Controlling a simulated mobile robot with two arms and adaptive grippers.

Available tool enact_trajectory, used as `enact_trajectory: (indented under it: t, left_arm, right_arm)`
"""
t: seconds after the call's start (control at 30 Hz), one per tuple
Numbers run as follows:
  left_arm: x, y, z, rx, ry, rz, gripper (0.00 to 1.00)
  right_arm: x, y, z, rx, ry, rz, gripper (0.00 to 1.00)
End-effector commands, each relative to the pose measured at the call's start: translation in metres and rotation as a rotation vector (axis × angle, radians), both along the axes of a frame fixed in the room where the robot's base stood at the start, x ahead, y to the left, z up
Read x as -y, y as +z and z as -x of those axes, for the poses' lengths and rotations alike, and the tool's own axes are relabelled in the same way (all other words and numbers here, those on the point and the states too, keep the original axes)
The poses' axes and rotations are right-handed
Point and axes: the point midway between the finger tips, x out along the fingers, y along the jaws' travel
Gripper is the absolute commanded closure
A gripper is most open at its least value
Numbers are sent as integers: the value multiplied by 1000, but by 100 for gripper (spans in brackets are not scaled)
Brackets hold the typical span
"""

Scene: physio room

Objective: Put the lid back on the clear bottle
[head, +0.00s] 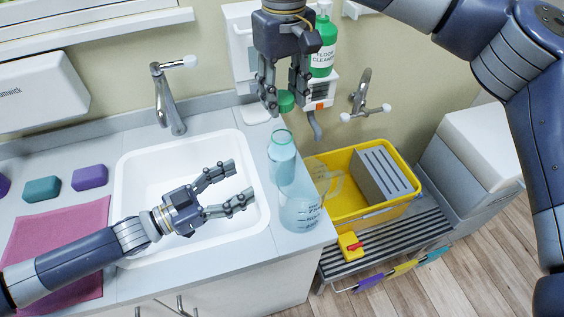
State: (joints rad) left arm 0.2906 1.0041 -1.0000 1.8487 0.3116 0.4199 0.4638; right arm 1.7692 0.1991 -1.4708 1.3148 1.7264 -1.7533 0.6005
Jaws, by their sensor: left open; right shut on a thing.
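The clear bottle (282,158), bluish and see-through, stands upright on the counter at the right edge of the sink, its open neck up. My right gripper (285,106) points down above the bottle and is shut on a small green lid (286,98). The lid is above the bottle's mouth and looks apart from it. My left gripper (240,181) is open and empty over the sink, to the left of the bottle, its fingers pointing right.
A clear measuring jug (301,212) stands just in front of the bottle on the counter corner. The white sink (140,180) is left. A yellow bucket (350,212) stands on a slatted rack at right. A green floor cleaner bottle (323,45) is on the wall behind.

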Motion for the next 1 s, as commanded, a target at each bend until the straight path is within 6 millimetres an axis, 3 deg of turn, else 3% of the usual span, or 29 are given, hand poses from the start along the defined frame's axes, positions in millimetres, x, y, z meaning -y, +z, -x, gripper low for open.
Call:
enact_trajectory:
  t: [0.23, 0.7, 1.0]
  left_arm:
    - [16, 1, -11, 2, 0, 3, 36]
    - [86, 1, -56, 2, 0, 3, 36]
    - [101, 0, -66, -1, 0, -1, 36]
  right_arm:
    - [0, 0, 0, 0, 0, 0, 69]
    - [0, 0, 0, 0, 0, 0, 69]
    - [0, 0, 0, 0, 0, 0, 69]
